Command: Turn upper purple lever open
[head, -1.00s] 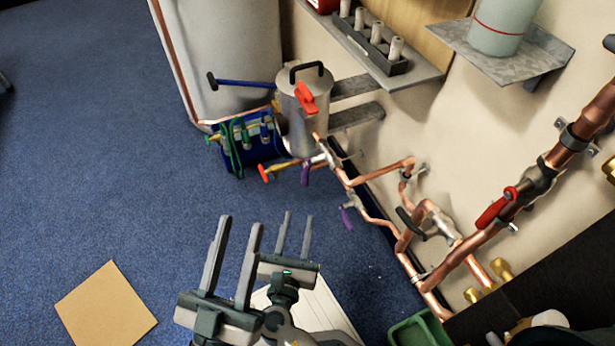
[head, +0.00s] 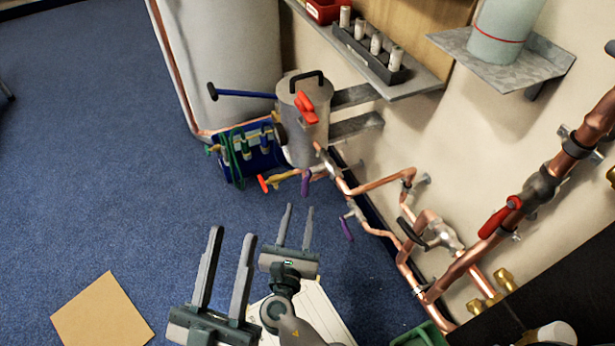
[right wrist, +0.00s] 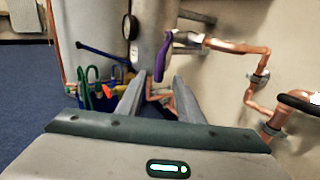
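Two purple levers hang on the copper pipe run along the wall in the head view. The upper purple lever (head: 305,184) points down below its valve, and the lower one (head: 346,229) is further right and nearer. My right gripper (head: 300,207) is open and empty, its fingertips just below the upper lever in the picture and apart from it. My left gripper (head: 232,232) is open and empty over the floor, left of the right one.
A metal canister (head: 304,130) with a red lever stands by the wall behind the valves. A blue tool box (head: 237,165) sits left of it. Copper pipes with a black-handled valve (head: 412,236) and a red-handled valve (head: 500,216) are at right.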

